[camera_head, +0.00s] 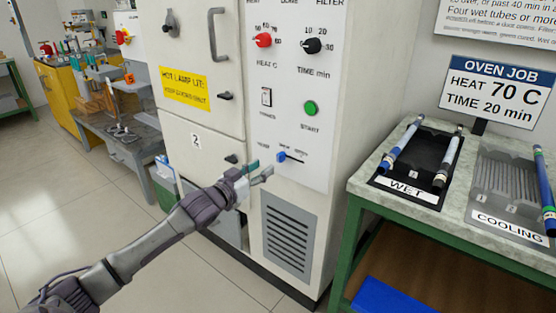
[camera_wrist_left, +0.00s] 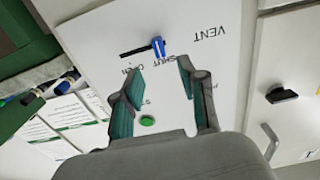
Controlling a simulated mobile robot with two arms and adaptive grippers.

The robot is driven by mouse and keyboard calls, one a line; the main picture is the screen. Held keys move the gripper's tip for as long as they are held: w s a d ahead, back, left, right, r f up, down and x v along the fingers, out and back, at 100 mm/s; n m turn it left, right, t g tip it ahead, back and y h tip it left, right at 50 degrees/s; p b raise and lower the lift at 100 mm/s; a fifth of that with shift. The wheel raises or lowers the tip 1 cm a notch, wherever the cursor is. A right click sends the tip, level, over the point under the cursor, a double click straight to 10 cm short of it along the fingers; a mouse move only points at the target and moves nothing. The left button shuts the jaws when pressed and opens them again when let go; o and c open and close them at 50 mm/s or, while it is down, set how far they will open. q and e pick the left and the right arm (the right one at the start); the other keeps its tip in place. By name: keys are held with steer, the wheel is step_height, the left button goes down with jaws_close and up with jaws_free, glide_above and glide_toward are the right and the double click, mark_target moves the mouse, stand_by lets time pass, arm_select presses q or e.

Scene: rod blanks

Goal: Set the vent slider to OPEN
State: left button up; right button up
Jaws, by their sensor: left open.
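The vent slider's blue knob (camera_head: 282,157) sits at the left end of a short dark slot on the white oven panel, by the SHUT mark. The slot runs right toward OPEN. In the left wrist view the picture is turned over, and the blue knob (camera_wrist_left: 158,47) is at the slot's right end. My left gripper (camera_head: 262,170) is open and empty, just left of and below the knob in the head view. In the left wrist view its teal-padded fingers (camera_wrist_left: 160,70) are spread, with the knob just beyond their tips, between them. My right gripper is out of view.
Above the slider are a green start button (camera_head: 310,108), a rocker switch (camera_head: 266,97), a red heat knob (camera_head: 263,40) and a black time knob (camera_head: 312,45). A louvred grille (camera_head: 290,237) is below. A green-framed bench (camera_head: 350,190) with rod trays stands right.

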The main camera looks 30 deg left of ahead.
mark_target(278, 157)
arm_select(q)
steer(key=w, duration=0.5)
steer(key=w+b, duration=0.1)
steer(key=w, duration=0.2)
steer(key=shift+d, duration=0.3)
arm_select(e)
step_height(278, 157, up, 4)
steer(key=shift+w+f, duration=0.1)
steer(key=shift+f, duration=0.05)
arm_select(q)
jaws_close()
